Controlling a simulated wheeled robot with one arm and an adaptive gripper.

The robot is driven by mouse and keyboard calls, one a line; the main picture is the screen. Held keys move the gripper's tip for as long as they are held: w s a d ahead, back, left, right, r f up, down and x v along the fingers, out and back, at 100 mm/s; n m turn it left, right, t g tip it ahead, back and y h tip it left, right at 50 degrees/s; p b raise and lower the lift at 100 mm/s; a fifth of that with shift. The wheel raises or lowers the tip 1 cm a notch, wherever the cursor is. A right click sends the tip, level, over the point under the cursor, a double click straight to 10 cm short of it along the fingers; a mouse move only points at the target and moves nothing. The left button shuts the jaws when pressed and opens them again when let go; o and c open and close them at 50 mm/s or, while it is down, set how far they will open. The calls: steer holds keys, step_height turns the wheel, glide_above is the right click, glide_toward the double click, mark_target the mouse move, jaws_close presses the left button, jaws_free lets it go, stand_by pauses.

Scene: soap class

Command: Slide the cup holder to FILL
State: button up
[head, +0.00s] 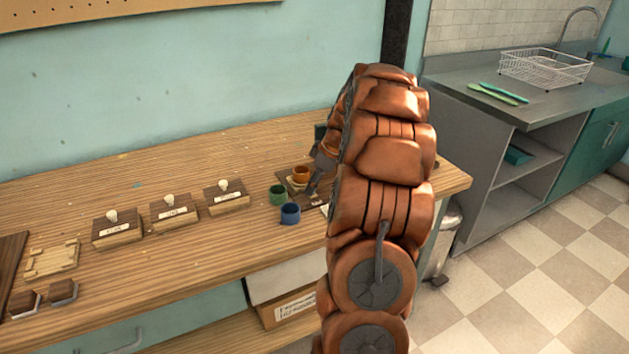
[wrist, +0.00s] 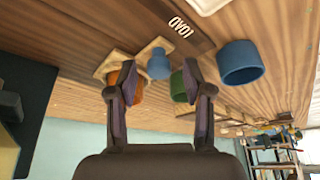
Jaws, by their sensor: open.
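The cup holder (wrist: 150,50) is a pale wooden carriage with a blue knob (wrist: 158,66) on it. It sits on a dark wooden track (wrist: 205,42), beside the label LOAD (wrist: 178,24); no FILL label is readable. An orange cup (wrist: 137,90) stands on the holder; it also shows in the head view (head: 301,173). My gripper (wrist: 157,80) is open, its fingers to either side of the knob in the wrist view. I cannot tell whether they touch anything. In the head view my gripper (head: 318,178) is beside the orange cup, and my arm hides much of the track.
A green cup (head: 278,194) and a blue cup (head: 290,213) stand close to the holder on the wooden bench (head: 175,275). Several knobbed, labelled blocks (head: 174,212) stand to the left. Bench surface between the blocks and the wall is clear.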

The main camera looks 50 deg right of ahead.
steer(key=shift+f, duration=0.1)
jaws_close()
stand_by(0.4)
